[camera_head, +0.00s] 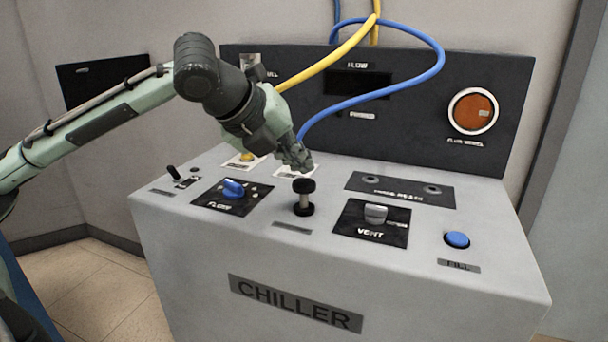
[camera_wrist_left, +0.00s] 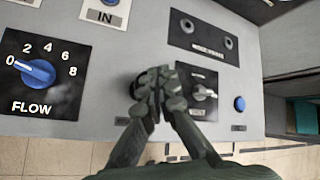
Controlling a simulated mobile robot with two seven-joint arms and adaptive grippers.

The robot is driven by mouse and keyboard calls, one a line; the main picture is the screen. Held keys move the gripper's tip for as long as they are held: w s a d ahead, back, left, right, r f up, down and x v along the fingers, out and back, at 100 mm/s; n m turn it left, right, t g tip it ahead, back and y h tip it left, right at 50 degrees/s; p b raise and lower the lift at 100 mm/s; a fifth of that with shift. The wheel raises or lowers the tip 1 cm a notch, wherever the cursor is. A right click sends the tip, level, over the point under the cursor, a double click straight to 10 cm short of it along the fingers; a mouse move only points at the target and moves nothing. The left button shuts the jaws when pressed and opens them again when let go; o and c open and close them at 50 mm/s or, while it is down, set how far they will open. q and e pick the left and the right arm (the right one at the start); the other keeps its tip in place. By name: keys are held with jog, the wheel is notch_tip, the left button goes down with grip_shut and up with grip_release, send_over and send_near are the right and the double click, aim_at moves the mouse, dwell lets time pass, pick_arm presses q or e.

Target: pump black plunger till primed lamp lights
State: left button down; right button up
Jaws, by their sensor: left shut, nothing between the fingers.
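The black plunger (camera_head: 304,197) stands upright on the chiller's top, its round knob raised on a metal stem above a black base. My left gripper (camera_head: 297,160) is shut and empty, fingers pointing down, just behind and above the knob; I see no clear contact. In the left wrist view the shut fingertips (camera_wrist_left: 158,90) cover most of the plunger, and only a dark edge (camera_wrist_left: 134,88) shows beside them. A small label (camera_head: 362,115) sits under the dark flow display (camera_head: 357,84); I cannot make out a lit primed lamp. My right gripper is out of view.
The blue flow knob (camera_head: 234,188) is left of the plunger, the grey vent knob (camera_head: 376,214) right, and the blue fill button (camera_head: 457,239) farther right. Yellow (camera_head: 335,52) and blue (camera_head: 395,85) hoses arch behind my gripper. A round orange window (camera_head: 473,110) is on the back panel.

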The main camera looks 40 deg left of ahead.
aim_at(301, 183)
pick_arm(q)
notch_tip(301, 183, up, 3)
jog(key=p, duration=0.3)
notch_tip(301, 183, up, 2)
jog(key=shift+p, duration=1)
jog(key=shift+f, duration=0.1)
